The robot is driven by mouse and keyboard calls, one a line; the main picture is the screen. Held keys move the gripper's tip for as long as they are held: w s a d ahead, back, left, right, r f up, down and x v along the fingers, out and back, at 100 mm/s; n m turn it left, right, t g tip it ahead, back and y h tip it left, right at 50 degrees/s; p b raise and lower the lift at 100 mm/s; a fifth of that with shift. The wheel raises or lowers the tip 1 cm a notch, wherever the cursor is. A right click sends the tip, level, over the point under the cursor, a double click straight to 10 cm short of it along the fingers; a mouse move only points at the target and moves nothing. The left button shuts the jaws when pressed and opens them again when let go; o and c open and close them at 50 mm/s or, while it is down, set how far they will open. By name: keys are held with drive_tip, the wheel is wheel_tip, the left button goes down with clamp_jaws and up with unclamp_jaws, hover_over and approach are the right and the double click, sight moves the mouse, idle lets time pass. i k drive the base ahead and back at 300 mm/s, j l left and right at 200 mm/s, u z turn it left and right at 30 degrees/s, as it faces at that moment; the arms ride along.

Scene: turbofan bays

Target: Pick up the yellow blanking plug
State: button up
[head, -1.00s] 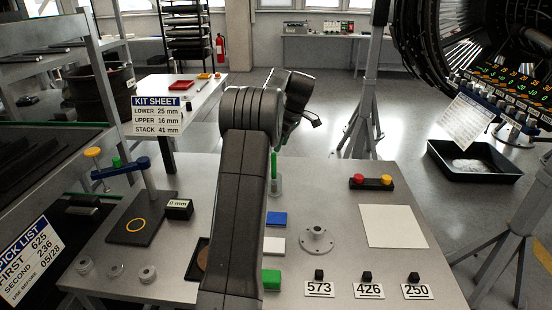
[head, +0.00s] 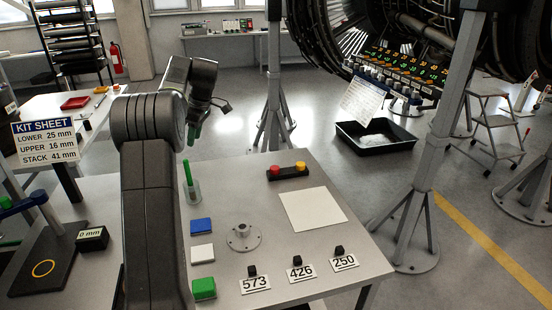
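A small yellow cap (head: 300,166), which looks like the yellow blanking plug, sits on a black bar (head: 287,174) beside a red cap (head: 274,170). The bar lies near the far edge of the grey table (head: 340,240). My arm rises at the left of the view and folds over at the top. My gripper (head: 196,132) hangs at its far end, mostly hidden by the wrist, left of the yellow cap and apart from it. I cannot see whether its fingers are open.
A white sheet (head: 312,208), a grey flanged disc (head: 243,238), blue (head: 201,225), white (head: 202,253) and green (head: 204,289) blocks, and a green stick (head: 187,172) in a clear cup share the table. A grey stand (head: 425,200) rises beyond the right edge.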

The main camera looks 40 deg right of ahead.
sight(299, 166)
drive_tip(key=z, duration=1.8)
